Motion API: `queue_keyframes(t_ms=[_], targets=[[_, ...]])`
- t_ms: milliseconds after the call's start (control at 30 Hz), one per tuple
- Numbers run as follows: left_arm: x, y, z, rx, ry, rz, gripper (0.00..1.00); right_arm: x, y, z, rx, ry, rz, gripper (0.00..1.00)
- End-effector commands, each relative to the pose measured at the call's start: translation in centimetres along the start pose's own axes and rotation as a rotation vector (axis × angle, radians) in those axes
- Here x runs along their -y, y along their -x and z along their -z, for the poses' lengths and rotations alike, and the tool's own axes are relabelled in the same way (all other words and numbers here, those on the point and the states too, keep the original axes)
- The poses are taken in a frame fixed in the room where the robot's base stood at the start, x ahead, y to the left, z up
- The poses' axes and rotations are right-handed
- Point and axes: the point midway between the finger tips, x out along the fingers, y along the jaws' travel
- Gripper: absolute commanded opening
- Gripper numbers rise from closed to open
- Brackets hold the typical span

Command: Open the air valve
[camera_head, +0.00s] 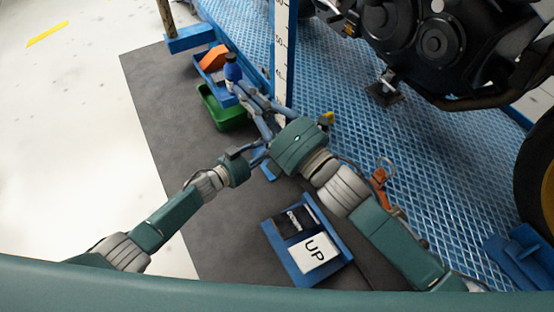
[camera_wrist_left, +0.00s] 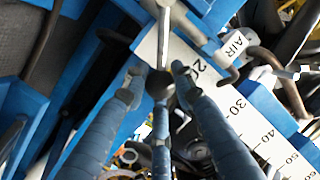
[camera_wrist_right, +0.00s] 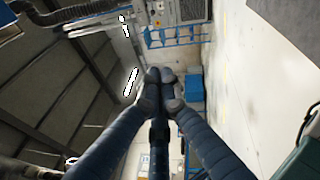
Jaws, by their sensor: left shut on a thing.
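In the left wrist view, a light metal lever (camera_wrist_left: 164,38) ends in a dark round knob (camera_wrist_left: 160,86), seemingly the air valve's handle. My left gripper (camera_wrist_left: 157,80) is shut on the knob, one finger on each side. A white AIR label (camera_wrist_left: 235,43) is to its upper right. In the head view the valve is hidden, and my left gripper is mostly hidden near the base of the white scale. My right gripper (camera_head: 240,90) is next to the blue bottle in the head view. In the right wrist view its fingertips (camera_wrist_right: 160,77) meet with nothing visible between them.
A white scale strip (camera_head: 284,60) stands beside the blue lift platform (camera_head: 345,135); a motorcycle (camera_head: 440,45) is above it. A blue bottle (camera_head: 232,68) and green bin (camera_head: 222,112) are close by. A blue tray (camera_head: 292,266) holds UP and DOWN plates. Floor at left is clear.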

Motion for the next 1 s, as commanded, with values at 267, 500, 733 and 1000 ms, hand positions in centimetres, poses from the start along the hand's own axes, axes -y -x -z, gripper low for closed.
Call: queue_keyframes(t_ms=[267,500,733,1000], targets=[[0.2,0.0,0.0,0.000,-0.001,0.002,0.00,21.4,7.6,3.8,-0.212,0.630,0.509,0.00],[0.2,0.0,0.0,0.000,-0.001,0.002,0.00,29.4,13.9,3.9,-0.383,0.927,0.703,0.00],[0.2,0.0,0.0,0.001,-0.001,0.002,0.00,31.7,13.8,3.9,-0.414,0.974,0.731,0.00],[0.2,0.0,0.0,0.001,-0.001,0.002,0.00,35.5,10.0,3.9,-0.412,0.971,0.731,0.00]])
